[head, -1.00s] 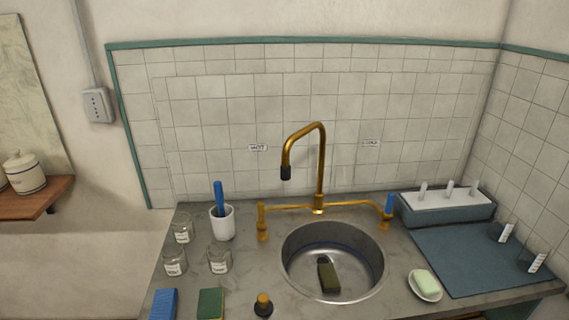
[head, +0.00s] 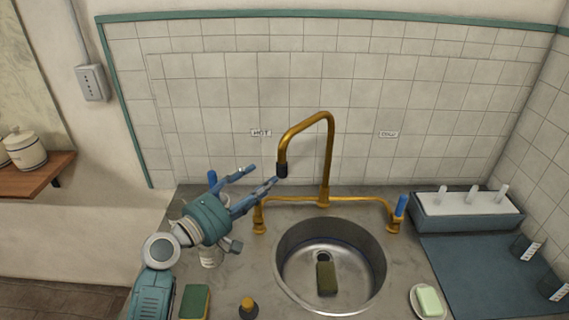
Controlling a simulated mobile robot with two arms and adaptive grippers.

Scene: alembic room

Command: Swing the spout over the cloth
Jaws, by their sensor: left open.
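The brass spout (head: 327,150) rises behind the sink and arches to the left. Its black nozzle (head: 281,170) hangs over the sink's left rear edge. A dark olive block, perhaps the folded cloth (head: 326,279), lies on the bottom of the round steel sink (head: 286,294), by the drain. The spout end is behind and left of it. My left gripper (head: 264,175) is open and empty, with its fingers pointing right toward the nozzle. One fingertip is very close to the nozzle; I cannot tell whether they touch. My right gripper is not in view.
Brass taps with blue handles flank the sink; the right handle (head: 401,206) shows clearly. A green sponge (head: 195,302) and a small dark bottle (head: 248,308) stand in front left. A soap dish (head: 440,312) is at right, near a blue mat (head: 470,265). My left arm hides most jars.

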